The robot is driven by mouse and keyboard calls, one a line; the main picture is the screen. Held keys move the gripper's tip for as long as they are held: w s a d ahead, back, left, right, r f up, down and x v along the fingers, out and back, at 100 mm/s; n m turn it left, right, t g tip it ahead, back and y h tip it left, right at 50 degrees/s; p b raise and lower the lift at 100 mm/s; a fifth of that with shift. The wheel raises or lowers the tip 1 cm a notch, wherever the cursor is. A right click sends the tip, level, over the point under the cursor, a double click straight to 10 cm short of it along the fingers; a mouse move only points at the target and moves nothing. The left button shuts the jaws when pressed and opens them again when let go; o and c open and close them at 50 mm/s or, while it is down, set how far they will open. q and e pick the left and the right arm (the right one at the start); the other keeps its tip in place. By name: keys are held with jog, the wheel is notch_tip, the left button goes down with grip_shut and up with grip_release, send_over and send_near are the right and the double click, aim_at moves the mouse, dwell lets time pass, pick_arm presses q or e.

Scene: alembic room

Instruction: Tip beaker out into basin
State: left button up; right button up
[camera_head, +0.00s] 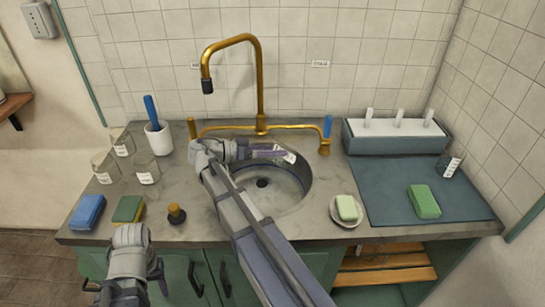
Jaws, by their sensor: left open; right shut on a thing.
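The round basin (291,196) is sunk in the grey counter, with a dark drain in its floor. My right arm reaches over the counter from the lower right, and its gripper (266,155) points right, over the back part of the basin. It is shut on a clear glass beaker (288,157) with a white label. The beaker seems to lie on its side; its outline is faint, and I cannot tell its contents. My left gripper (94,286) is open at the lower left, in front of the cabinet, low and partly hidden by its wrist.
A brass tap (259,85) arches behind the basin. Several labelled beakers (146,172) and a white brush cup (158,140) stand left. Sponges (87,212) and a stopper (177,214) line the front edge. A soap dish (346,220), blue mat (385,200) and rack (400,140) are right.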

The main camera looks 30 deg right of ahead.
jog(key=shift+f, duration=0.1)
jog(key=h+b, duration=0.1)
jog(key=b, duration=0.2)
jog(key=h+b, duration=0.1)
jog(key=b, duration=0.2)
jog(key=shift+f+n+g+h, duration=0.3)
jog(key=shift+f+n+g, duration=0.05)
jog(key=shift+n+g, duration=0.05)
jog(key=shift+r+h+b, duration=0.15)
jog(key=shift+h+b, duration=0.15)
jog(key=shift+b, duration=0.05)
jog(key=shift+r, duration=0.15)
